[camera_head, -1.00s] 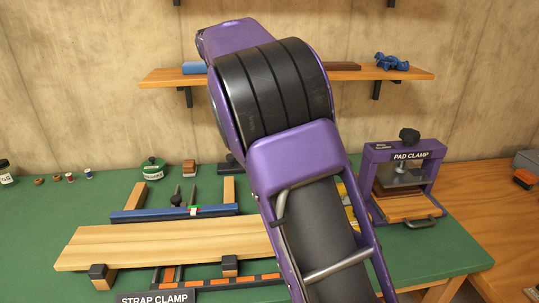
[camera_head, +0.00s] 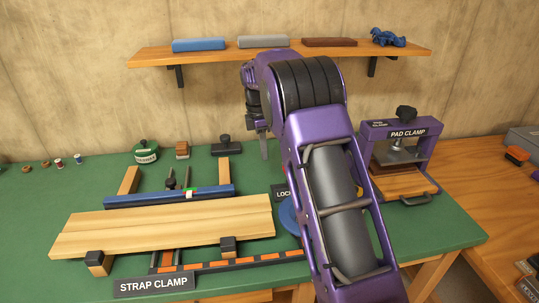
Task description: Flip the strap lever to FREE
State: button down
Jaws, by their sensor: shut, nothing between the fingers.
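The strap clamp bears a STRAP CLAMP sign (camera_head: 154,284) at its front edge. Its blue bar (camera_head: 168,197) lies behind two light wooden boards (camera_head: 165,225). A label reading LOCK (camera_head: 282,193) shows partly beside my arm, with part of a blue round piece (camera_head: 288,216) below it. The strap lever and any FREE marking cannot be made out; my arm covers the area right of the label. My gripper (camera_head: 264,150) points down above the back of the green bench, shut and empty, apart from the clamp.
The pad clamp (camera_head: 408,158) stands right of my arm. A wall shelf (camera_head: 280,52) holds several blocks and a blue object. A green pot (camera_head: 147,152) and small items line the bench's back. The green bench top (camera_head: 35,215) is clear at left.

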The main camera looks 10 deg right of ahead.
jog(key=f, duration=0.5)
jog(key=f+b, duration=0.1)
jog(key=f, duration=0.1)
jog(key=shift+d+f, duration=0.35)
jog(key=d, duration=0.2)
jog(key=shift+d+r, duration=0.35)
jog(key=shift+d, duration=0.05)
jog(key=shift+d+r, duration=0.2)
jog(key=shift+d, duration=0.25)
jog(key=shift+d+r, duration=0.1)
